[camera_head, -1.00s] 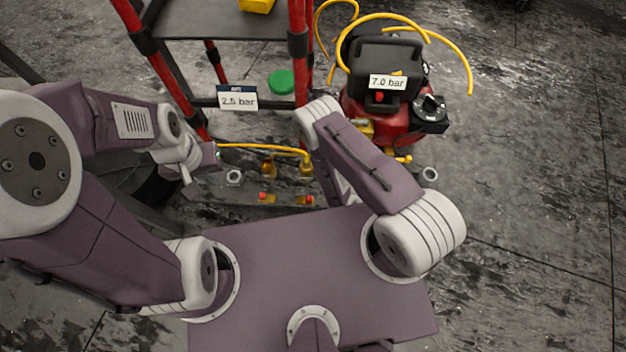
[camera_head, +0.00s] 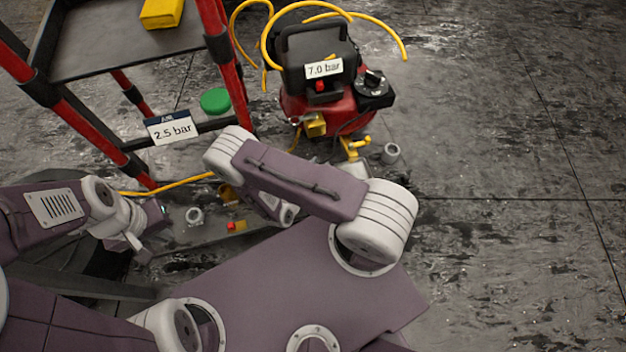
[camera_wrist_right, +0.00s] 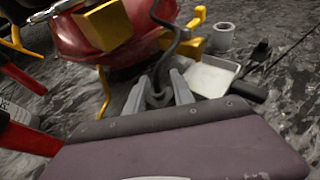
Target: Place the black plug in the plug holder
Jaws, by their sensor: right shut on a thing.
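My right gripper (camera_wrist_right: 159,80) shows in the right wrist view, its two grey fingers shut on a dark cord (camera_wrist_right: 176,42) that bends up towards the red compressor. Whether a plug is at the cord's end between the fingers is hidden. A small black plug-like piece (camera_wrist_right: 262,48) with a thin cable lies on the floor at right, apart from the fingers. I cannot pick out the plug holder for sure. In the head view my left gripper (camera_head: 135,238) hangs beside the rack at left; its fingers are too small to read. My right gripper is mostly hidden behind its arm there.
The red compressor (camera_head: 340,112) stands behind my right arm. The red-posted rack (camera_head: 130,55) is at left, with a 2.5 bar sign (camera_head: 171,129). The right floor is clear.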

